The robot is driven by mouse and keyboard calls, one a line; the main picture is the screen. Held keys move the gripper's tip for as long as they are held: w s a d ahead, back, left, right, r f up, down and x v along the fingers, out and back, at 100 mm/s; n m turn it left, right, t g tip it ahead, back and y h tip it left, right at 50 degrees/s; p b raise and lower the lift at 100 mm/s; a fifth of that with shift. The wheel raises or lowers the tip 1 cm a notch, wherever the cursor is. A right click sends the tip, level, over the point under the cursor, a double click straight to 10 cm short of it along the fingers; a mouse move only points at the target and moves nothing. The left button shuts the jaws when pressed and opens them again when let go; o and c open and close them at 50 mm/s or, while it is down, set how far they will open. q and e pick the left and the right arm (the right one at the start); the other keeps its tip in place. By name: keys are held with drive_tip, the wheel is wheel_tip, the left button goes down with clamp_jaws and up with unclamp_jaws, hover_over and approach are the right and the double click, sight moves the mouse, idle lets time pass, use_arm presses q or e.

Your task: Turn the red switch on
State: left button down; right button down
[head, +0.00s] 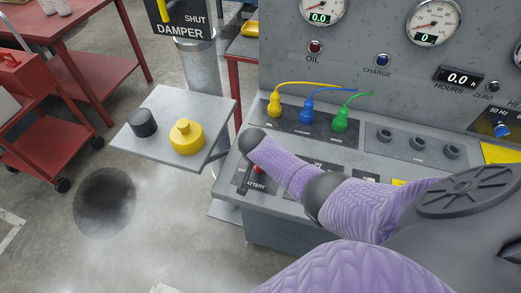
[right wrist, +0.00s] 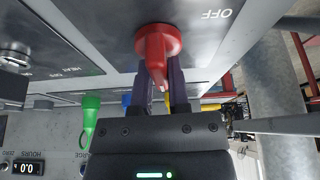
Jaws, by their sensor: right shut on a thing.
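The red switch (right wrist: 158,42) is a round red knob with a narrow tab on the panel, beside an "OFF" label in the right wrist view. My right gripper (right wrist: 160,72) has its two dark fingers on either side of the tab and is shut on it. In the head view a small red part of the switch (head: 258,169) shows beside my right arm, near the "BATTERY" label. My arm hides much of that part of the panel. My left gripper is not in view.
Yellow (head: 274,107), blue (head: 306,114) and green (head: 340,121) plugs with cables stand on the console behind my right arm. Red carts stand at the left.

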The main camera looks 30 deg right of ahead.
drive_tip(key=shift+m, duration=0.3)
idle(0.4)
drive_tip(key=c, duration=0.6)
unclamp_jaws()
drive_tip(key=shift+r, duration=0.1)
drive_tip(key=p+v, duration=0.6)
drive_tip(key=v, duration=0.3)
drive_tip(key=shift+a+r, duration=0.2)
drive_tip(key=shift+r, duration=0.15)
